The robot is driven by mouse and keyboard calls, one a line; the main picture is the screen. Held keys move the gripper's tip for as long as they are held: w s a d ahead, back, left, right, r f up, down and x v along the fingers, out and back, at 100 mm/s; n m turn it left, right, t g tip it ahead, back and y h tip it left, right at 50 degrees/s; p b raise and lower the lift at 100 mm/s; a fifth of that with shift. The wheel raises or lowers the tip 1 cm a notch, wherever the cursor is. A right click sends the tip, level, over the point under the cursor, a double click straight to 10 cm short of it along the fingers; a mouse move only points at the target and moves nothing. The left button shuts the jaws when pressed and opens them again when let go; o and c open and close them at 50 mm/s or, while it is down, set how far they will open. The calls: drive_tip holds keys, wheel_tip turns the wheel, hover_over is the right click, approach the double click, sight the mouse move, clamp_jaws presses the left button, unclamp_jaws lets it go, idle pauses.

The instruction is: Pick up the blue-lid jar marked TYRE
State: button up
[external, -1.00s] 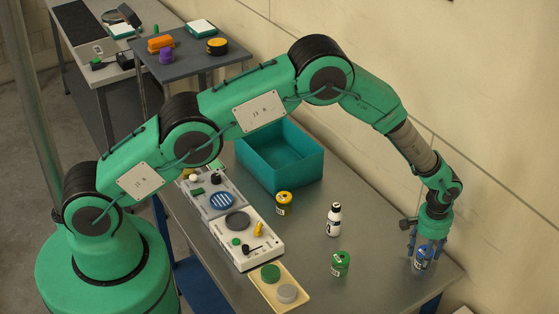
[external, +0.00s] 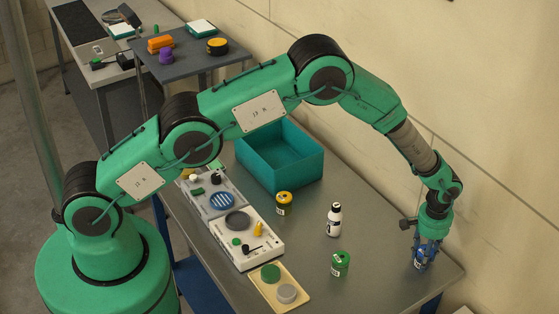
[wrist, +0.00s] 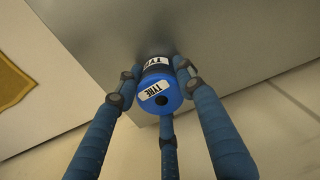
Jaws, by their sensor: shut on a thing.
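The blue-lid jar marked TYRE (wrist: 158,91) is between my gripper's fingers in the wrist view, with its lid and label facing the camera. My gripper (external: 423,255) is shut on this jar near the right end of the table; the fingers (wrist: 160,82) close around its sides. In the external view the jar (external: 420,264) is partly hidden by the fingers. It is at or close to the table top; I cannot tell whether it touches.
A green-lid jar (external: 340,264), a white bottle with a black cap (external: 334,219) and a yellow-lid jar (external: 284,203) stand to the left. A teal bin (external: 303,167) is behind them. A tray (external: 261,292) lies at the front. The wall is close on the right.

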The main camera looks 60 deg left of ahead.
sight(424, 251)
drive_tip(key=shift+r, duration=0.15)
drive_tip(key=shift+r, duration=0.85)
drive_tip(key=shift+s+a+r+b, duration=0.1)
drive_tip(key=shift+s+r+b, duration=0.2)
drive_tip(key=shift+r, duration=0.4)
drive_tip(key=s+a, duration=0.1)
drive_tip(key=s, duration=0.4)
drive_tip(key=s+a+r+b, duration=0.1)
drive_tip(key=s+a, duration=0.1)
drive_tip(key=s, duration=0.2)
drive_tip(key=s+a, duration=0.1)
drive_tip(key=s, duration=0.4)
drive_tip(key=shift+s+a+r+b, duration=0.25)
drive_tip(key=shift+s+a+b, duration=0.05)
drive_tip(key=shift+a, duration=0.05)
